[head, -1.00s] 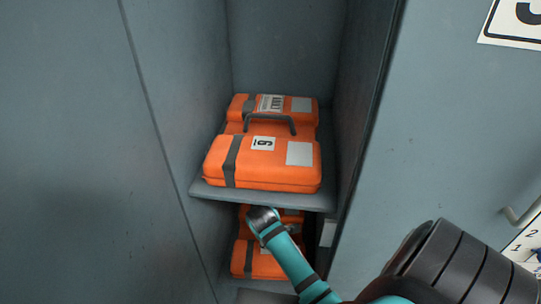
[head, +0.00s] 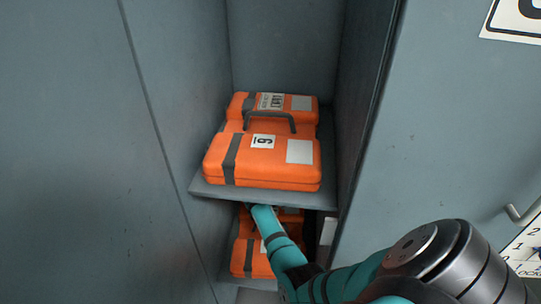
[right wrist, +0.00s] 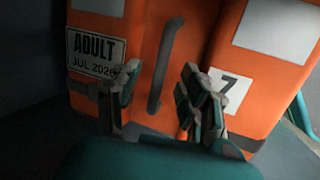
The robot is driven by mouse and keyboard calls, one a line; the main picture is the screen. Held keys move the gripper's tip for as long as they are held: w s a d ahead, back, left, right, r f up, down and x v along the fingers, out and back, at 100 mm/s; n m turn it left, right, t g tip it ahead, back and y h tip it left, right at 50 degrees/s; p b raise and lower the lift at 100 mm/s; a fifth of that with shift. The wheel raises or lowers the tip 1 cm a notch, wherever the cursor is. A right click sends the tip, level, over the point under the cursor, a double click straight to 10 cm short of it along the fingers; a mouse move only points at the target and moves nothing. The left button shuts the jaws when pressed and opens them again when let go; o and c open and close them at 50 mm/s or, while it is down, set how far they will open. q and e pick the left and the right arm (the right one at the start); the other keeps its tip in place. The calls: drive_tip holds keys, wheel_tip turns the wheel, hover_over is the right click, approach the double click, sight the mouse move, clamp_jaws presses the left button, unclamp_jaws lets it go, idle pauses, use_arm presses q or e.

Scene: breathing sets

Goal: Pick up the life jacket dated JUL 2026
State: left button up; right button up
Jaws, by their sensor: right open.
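The life jacket dated JUL 2026 (right wrist: 95,18) is orange, with an "ADULT JUL 2026" label, a "7" label and a dark grey handle (right wrist: 164,65), in the right wrist view. In the head view, an orange life jacket (head: 246,258) lies in the lower compartment, partly hidden by the upper shelf and my right arm. My right gripper (right wrist: 160,92) is open, its fingers on either side of the handle's near end in the picture. Whether they touch it is unclear. The shelf and arm hide this gripper in the head view. My left gripper is not in view.
Another orange life jacket (head: 262,160), with a handle and a numbered label, lies on the upper shelf (head: 260,195), just above my right arm. Its date is unreadable. Locker walls (head: 365,110) stand close on both sides. A door handle (head: 522,212) is at the right.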

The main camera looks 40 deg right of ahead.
drive_tip(key=shift+x, duration=0.9)
drive_tip(key=shift+c, duration=0.3)
clamp_jaws()
drive_tip(key=shift+w+r, duration=0.1)
